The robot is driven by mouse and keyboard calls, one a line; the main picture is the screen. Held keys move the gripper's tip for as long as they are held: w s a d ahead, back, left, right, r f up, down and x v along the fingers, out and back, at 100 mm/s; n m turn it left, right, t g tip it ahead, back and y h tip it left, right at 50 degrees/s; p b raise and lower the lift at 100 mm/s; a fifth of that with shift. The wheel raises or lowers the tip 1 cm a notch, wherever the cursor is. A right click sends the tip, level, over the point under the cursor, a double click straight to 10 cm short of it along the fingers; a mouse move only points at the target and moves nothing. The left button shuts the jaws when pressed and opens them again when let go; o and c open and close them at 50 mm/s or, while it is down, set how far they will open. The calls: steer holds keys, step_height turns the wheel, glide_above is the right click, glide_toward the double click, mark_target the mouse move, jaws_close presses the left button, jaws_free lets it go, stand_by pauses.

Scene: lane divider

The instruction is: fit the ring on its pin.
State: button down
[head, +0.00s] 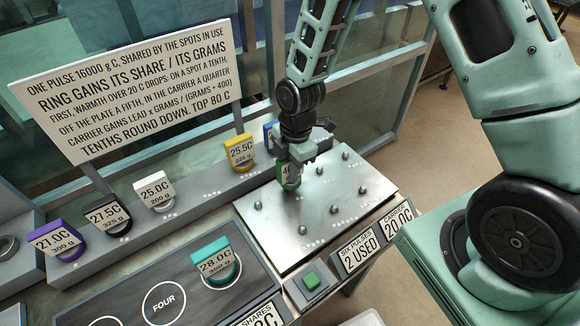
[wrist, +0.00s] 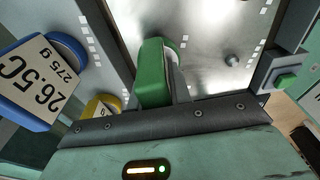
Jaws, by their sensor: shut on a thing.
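My gripper (head: 291,163) is shut on a green ring (head: 291,184) with a white label, mostly covered by the fingers; a "4" shows. The green ring is also between the fingers in the wrist view (wrist: 152,75). It is over the back left part of the shiny metal plate (head: 283,241), low and close to its surface. Several short pins stand on the plate, such as one right of the ring (head: 319,170) and one left of it (head: 258,205). Whether a pin is under or inside the ring is hidden.
Labelled rings stand on the grey ledge: purple (head: 69,248), black (head: 107,227), white (head: 155,203), yellow (head: 240,163) and blue (head: 269,138). A teal ring (head: 212,282) is on the dark panel (head: 120,300) at front. A green button (head: 310,280) and a text sign (head: 130,90) are nearby.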

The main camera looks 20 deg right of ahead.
steer(key=shift+f+b, duration=0.95)
steer(key=shift+f, duration=0.4)
steer(key=c, duration=1.2)
jaws_free()
steer(key=shift+r, duration=0.1)
step_height(320, 180, up, 17)
steer(key=d+b, duration=0.1)
steer(key=d, duration=0.1)
steer(key=shift+w, duration=0.2)
steer(key=shift+r, duration=0.1)
steer(key=s+a+r+m, duration=0.1)
steer(key=s+a+m, duration=0.3)
steer(key=s, duration=0.6)
steer(key=s+a+r+m, duration=0.2)
steer(key=s+a+m, duration=0.2)
steer(key=s+m, duration=0.4)
steer(key=s, duration=0.3)
steer(key=shift+s+r+h, duration=0.15)
steer(key=shift+s+h, duration=0.1)
steer(key=shift+h, duration=0.15)
